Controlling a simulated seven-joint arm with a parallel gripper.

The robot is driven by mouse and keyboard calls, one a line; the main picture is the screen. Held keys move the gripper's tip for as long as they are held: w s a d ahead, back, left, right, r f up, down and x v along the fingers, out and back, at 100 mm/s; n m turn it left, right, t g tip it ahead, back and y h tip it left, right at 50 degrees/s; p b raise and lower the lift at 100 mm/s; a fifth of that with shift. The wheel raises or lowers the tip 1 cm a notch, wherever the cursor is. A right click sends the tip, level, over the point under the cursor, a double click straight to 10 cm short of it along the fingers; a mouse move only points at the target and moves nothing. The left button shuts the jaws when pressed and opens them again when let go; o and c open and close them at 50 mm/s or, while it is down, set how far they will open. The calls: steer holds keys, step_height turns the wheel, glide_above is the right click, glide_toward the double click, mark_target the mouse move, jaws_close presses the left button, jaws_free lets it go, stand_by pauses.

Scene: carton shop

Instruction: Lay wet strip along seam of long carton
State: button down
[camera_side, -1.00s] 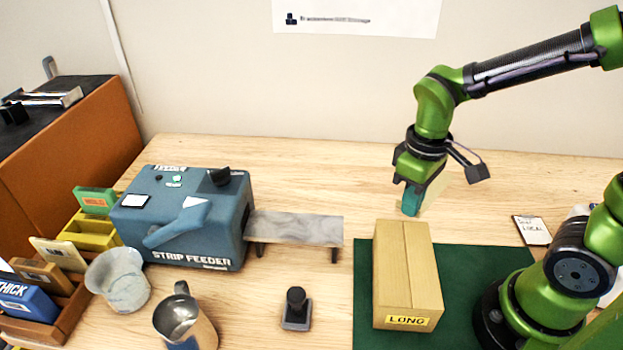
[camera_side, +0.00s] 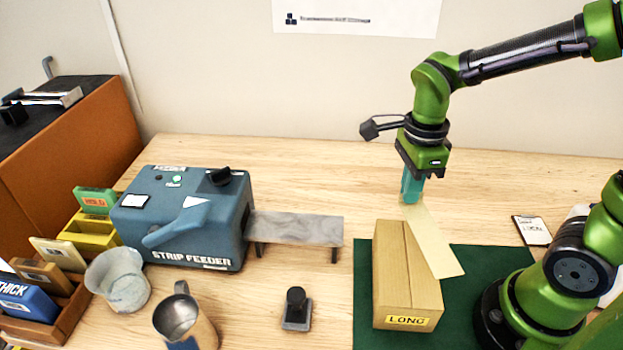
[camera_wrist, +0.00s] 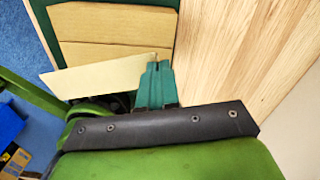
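The long carton (camera_side: 393,275) lies on the green mat (camera_side: 487,265), with a yellow LONG label on its near end and a seam running lengthwise along its top. My gripper (camera_side: 411,198) is above the carton's far end, its teal fingers shut on one end of a pale tan strip (camera_side: 432,242). The strip hangs toward the camera and slants to the right, across the carton's right side in the side view. I cannot tell whether strip and carton touch.
The blue strip feeder (camera_side: 190,225) with its grey outfeed table (camera_side: 297,228) stands left of the mat. A black-handled stamp-like tool (camera_side: 297,308), a metal jug (camera_side: 184,320) and a grey pot (camera_side: 119,280) stand in front. A small card (camera_side: 532,230) lies at right.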

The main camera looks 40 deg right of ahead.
mark_target(401, 228)
steer(key=shift+f+m, duration=0.8)
steer(key=shift+f, duration=0.85)
steer(key=shift+f+m, duration=0.8)
steer(key=shift+f, duration=0.8)
steer(key=shift+f, duration=0.15)
steer(key=c, duration=1.3)
jaws_free()
steer(key=shift+r, duration=3)
